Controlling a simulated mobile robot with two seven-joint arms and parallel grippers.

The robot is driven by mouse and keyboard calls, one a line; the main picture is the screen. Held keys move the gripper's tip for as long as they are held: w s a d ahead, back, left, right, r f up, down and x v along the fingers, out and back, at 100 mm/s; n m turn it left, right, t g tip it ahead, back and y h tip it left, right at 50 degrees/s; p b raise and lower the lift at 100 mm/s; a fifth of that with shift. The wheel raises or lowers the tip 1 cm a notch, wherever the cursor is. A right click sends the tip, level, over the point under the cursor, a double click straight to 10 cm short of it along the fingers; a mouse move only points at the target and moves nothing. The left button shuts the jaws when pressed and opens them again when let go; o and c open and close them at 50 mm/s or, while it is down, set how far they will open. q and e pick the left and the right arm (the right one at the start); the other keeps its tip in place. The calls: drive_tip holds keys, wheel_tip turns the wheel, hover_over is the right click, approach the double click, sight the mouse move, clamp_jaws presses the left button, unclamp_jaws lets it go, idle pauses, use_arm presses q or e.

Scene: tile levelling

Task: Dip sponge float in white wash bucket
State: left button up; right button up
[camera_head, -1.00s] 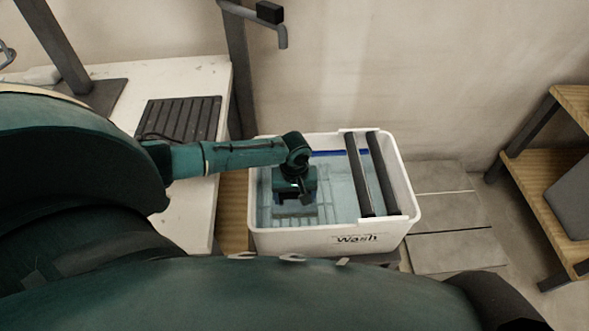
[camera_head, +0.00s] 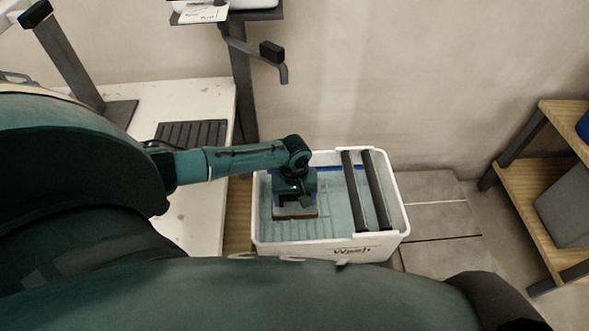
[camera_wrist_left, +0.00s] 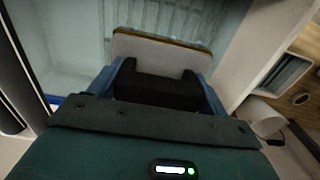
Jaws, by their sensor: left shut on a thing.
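The white wash bucket (camera_head: 310,250) stands in the middle of the head view, with "Wash" written on its front wall and pale blue water inside. My left gripper (camera_head: 297,201) points down inside the bucket's outline, over its left half, and is shut on the sponge float (camera_head: 296,213). The float is a grey slab with a yellow-brown edge. It also shows in the left wrist view (camera_wrist_left: 160,48), beyond the gripper's fingers (camera_wrist_left: 155,88). I cannot tell whether its underside touches the water. My right gripper is not in view.
Two dark rollers (camera_head: 366,190) span the bucket's right part. A white table (camera_head: 205,215) with a dark ribbed mat (camera_head: 190,133) stands to the left. A wooden shelf (camera_head: 540,180) stands at the right. A metal post with a crank (camera_head: 270,55) rises behind the bucket.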

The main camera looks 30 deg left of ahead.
use_arm(q)
wheel_tip(320, 180, up, 3)
drive_tip(key=p, duration=0.2)
drive_tip(key=shift+r+p, duration=0.15)
drive_tip(key=shift+p, duration=0.25)
drive_tip(key=shift+r+p, duration=0.8)
drive_tip(key=shift+p, duration=0.1)
wheel_tip(320, 180, up, 4)
drive_tip(key=p, duration=0.4)
drive_tip(key=shift+r+p, duration=0.1)
drive_tip(key=shift+p, duration=0.2)
drive_tip(key=shift+r+p, duration=0.4)
drive_tip(key=shift+p, duration=0.05)
drive_tip(key=shift+r+p, duration=0.3)
drive_tip(key=shift+r, duration=0.05)
drive_tip(key=shift+r+b, duration=0.2)
drive_tip(key=shift+b, duration=0.1)
drive_tip(key=shift+r, duration=0.85)
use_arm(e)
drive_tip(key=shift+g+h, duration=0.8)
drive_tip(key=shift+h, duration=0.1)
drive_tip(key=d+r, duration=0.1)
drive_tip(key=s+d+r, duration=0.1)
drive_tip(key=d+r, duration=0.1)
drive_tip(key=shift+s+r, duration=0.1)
